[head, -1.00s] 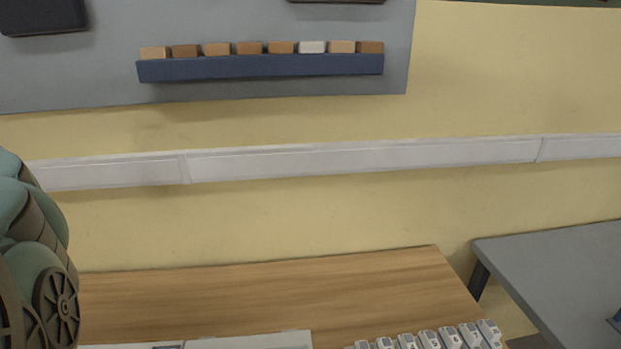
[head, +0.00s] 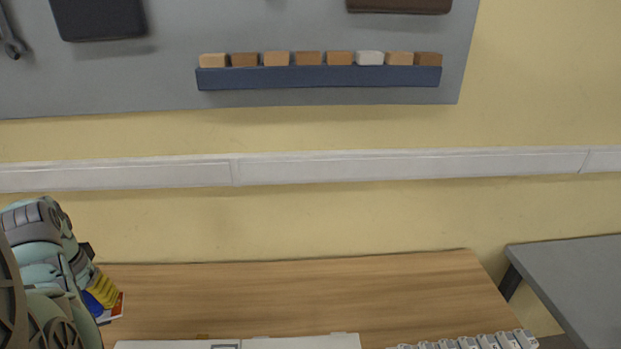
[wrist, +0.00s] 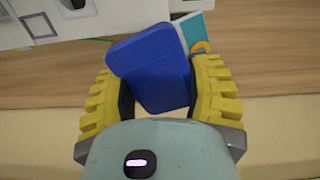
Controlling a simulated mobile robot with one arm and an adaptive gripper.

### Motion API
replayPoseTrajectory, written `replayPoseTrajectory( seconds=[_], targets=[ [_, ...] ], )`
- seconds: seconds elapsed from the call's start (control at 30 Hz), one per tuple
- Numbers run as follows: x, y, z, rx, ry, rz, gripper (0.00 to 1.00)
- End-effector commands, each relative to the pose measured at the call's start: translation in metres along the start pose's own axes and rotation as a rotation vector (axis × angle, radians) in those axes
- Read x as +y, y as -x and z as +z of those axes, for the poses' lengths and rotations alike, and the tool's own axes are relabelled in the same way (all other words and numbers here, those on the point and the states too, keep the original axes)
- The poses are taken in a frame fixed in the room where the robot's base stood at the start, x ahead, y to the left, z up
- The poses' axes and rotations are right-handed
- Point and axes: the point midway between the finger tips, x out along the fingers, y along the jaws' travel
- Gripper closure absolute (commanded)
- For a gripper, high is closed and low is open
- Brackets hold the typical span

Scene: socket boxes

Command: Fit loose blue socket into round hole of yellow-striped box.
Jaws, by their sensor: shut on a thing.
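My gripper (wrist: 158,92) has yellow ribbed fingers. In the wrist view they are shut on the blue socket (wrist: 152,62), a blue block with a flat face and rounded corners, held tilted between them. In the head view my gripper (head: 104,290) is at the far left, over the left end of the wooden table, with some blue showing beside its yellow finger. White boxes (head: 300,342) are cut off by the bottom edge of the head view. A white box (wrist: 40,22) with a square outline shows at upper left in the wrist view. I see no yellow stripe or round hole.
The wooden table (head: 300,290) is clear in its middle. Several small white-grey pieces (head: 485,342) line its front right. A grey table (head: 580,285) stands at right. A teal, white and orange item (wrist: 195,35) lies beyond the socket in the wrist view.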

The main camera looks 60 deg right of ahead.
Motion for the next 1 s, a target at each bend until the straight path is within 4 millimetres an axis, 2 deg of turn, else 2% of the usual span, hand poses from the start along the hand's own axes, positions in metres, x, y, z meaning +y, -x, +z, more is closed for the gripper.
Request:
replayPoseTrajectory(
  seconds=[0.03,0.3,0.5,0.7,1.0],
  targets=[
    [0.015,-0.006,0.004,-0.005,-0.039,0.003,0.83],
    [0.081,-0.036,0.031,-0.005,-0.212,0.005,0.83],
    [0.121,-0.047,0.054,-0.004,-0.301,0.003,0.83],
    [0.141,-0.052,0.068,-0.002,-0.340,0.004,0.83],
    [0.144,-0.067,0.071,-0.006,-0.345,0.005,0.83]
  ],
)
